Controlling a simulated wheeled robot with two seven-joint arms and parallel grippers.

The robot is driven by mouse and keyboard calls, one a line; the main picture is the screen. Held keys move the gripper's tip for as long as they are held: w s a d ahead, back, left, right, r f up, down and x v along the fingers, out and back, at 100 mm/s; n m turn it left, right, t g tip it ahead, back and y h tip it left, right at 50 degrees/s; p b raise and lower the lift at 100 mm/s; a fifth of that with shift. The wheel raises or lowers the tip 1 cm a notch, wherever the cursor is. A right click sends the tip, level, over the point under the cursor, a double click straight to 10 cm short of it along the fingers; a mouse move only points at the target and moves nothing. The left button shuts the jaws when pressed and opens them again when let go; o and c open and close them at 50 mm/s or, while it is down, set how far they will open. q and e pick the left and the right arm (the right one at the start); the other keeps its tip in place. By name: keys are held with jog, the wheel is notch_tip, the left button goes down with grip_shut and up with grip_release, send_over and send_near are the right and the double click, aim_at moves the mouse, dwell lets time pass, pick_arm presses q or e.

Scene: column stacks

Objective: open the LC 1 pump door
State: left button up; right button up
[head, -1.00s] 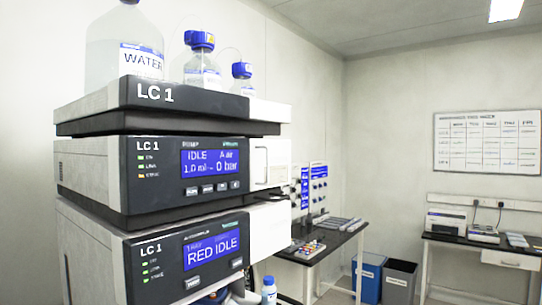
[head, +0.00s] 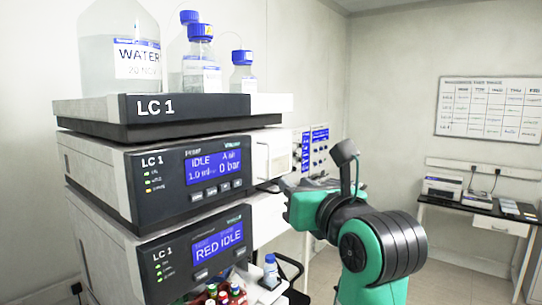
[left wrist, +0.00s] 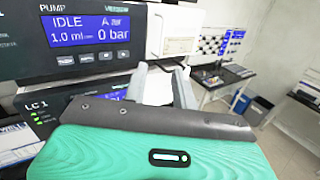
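The LC 1 pump (head: 165,178) is the middle unit of the stack, with a blue screen reading IDLE and 0 bar. Its white door (head: 280,150) is at the right end of its front, looks shut, and has a handle (head: 266,158) near its left edge. In the left wrist view the door (left wrist: 180,30) is at the top, just beyond the fingers. My left gripper (head: 278,187) is just below and right of the door. Its two fingers (left wrist: 160,82) stand apart with nothing seen between them. My right gripper is in neither view.
Solvent bottles (head: 120,55) stand on the LC 1 top tray (head: 200,106). The lower LC 1 unit (head: 190,255) reads RED IDLE. Small capped bottles (head: 228,296) stand low by the stack. A bench with a printer (head: 443,187) is at the far right.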

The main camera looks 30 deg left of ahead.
aim_at(269, 162)
pick_arm(q)
jog(key=shift+t+h, duration=0.4)
jog(key=shift+h, duration=0.1)
jog(key=p+x, duration=0.2)
jog(key=x, duration=0.2)
jog(key=p+x, duration=0.3)
jog(key=x, duration=0.1)
jog(key=r+p+x, duration=0.1)
jog(key=p+x, duration=0.1)
jog(key=x, duration=0.3)
jog(key=shift+s+a, duration=0.2)
jog(key=shift+s, duration=0.1)
jog(key=shift+c, duration=0.5)
grip_shut()
